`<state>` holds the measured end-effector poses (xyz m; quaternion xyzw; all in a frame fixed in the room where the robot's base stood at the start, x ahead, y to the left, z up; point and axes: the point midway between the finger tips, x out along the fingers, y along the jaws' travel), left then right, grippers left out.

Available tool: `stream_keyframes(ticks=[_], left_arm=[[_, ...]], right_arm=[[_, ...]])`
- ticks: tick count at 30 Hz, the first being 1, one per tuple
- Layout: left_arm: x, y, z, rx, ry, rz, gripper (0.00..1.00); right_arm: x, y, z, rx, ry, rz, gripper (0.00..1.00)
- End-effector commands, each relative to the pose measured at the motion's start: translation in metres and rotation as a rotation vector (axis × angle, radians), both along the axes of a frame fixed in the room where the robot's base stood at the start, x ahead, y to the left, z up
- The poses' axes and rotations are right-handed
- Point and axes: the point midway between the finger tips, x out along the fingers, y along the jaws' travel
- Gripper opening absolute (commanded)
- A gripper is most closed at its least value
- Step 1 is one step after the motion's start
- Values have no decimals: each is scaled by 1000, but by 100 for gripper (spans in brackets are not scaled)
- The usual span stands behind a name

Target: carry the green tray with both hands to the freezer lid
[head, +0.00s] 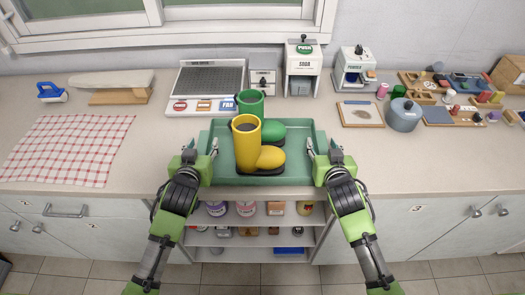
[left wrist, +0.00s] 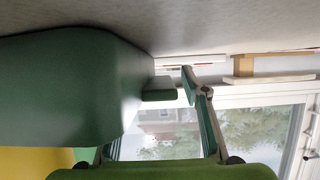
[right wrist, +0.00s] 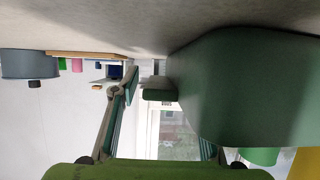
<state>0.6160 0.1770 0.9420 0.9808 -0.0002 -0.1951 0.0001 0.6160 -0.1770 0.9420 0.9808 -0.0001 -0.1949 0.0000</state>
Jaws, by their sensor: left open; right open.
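The green tray (head: 220,178) lies on the counter near its front edge. A yellow boot (head: 246,145) and a green boot (head: 272,132) stand in it. My left gripper (head: 212,150) is open at the tray's left side, and my right gripper (head: 312,150) is open at its right side. In the left wrist view the tray wall (left wrist: 70,85) fills the left, with a small green handle (left wrist: 158,95) near the open fingers. The right wrist view shows the tray wall (right wrist: 240,85) and a similar handle (right wrist: 158,95). I cannot make out a freezer lid.
A checked cloth (head: 68,148) lies to the left. A washboard-like station (head: 205,85) and dispensers (head: 303,65) stand behind the tray. A grey pot (head: 403,115) and boards with small items are at the right. Shelves (head: 250,240) sit below the counter.

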Motion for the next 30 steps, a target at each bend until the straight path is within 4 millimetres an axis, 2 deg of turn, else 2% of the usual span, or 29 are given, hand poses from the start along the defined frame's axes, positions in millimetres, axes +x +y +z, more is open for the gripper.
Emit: stream_keyframes(ticks=[2,3,7,8,20,30], left_arm=[[0,0,0,0,0,0,42],[0,0,0,0,0,0,36],[0,0,0,0,0,0,3],[0,0,0,0,0,0,0],[0,0,4,0,-4,0,0],[0,0,27,1,-5,0,0]], right_arm=[[0,0,0,0,0,0,42],[0,0,0,0,0,0,36],[0,0,0,0,0,0,3],[0,0,0,0,0,0,0],[0,0,4,0,-4,0,0],[0,0,26,-1,-4,0,0]])
